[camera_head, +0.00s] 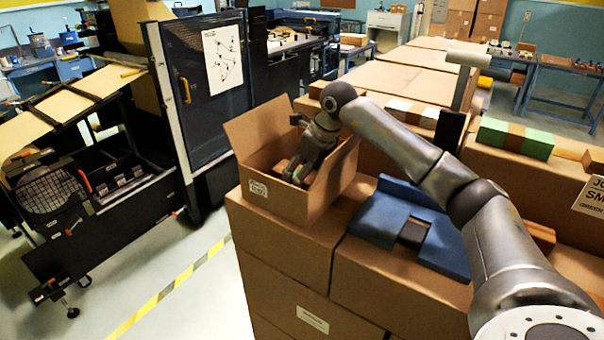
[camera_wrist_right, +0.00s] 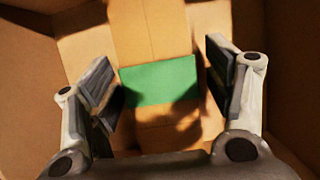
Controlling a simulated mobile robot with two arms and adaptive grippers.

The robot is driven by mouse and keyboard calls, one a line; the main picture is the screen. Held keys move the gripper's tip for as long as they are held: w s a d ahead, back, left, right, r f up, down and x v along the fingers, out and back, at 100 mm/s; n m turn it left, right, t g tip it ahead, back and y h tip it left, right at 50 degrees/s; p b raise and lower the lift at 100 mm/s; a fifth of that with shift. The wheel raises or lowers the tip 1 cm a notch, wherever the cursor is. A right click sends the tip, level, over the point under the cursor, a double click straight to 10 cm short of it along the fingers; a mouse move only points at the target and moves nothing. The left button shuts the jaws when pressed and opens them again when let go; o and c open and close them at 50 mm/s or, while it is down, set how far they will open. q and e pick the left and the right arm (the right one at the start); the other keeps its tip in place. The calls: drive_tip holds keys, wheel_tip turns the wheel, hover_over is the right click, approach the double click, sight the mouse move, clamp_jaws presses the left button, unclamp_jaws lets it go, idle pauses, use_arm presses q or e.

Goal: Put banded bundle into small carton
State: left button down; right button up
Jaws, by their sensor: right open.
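The small carton (camera_head: 283,202) stands with its flaps open on the stacked boxes, left of centre in the head view. My right gripper (camera_head: 300,172) reaches down into it from above, open. In the right wrist view a green face (camera_wrist_right: 158,81), apparently part of the banded bundle, lies low inside the carton between my spread fingers. Brown surfaces continue above and below it, and I cannot tell which belong to the bundle. Gaps show between the green face and my right fingertips (camera_wrist_right: 162,88). My left gripper is out of view.
A blue tray-like piece (camera_head: 440,245) lies right of the carton with a dark block on it. A green block with a brown band (camera_head: 515,138) lies on boxes at the right. A dark machine (camera_head: 205,90) stands at the left beyond a floor gap.

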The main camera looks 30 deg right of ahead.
drive_tip(key=shift+r, duration=0.3)
drive_tip(key=shift+s+d+r, duration=0.1)
drive_tip(key=shift+r, duration=0.2)
drive_tip(key=b+v, duration=0.2)
drive_tip(key=v, duration=0.9)
drive_tip(key=shift+b, duration=0.4)
drive_tip(key=shift+r, duration=0.1)
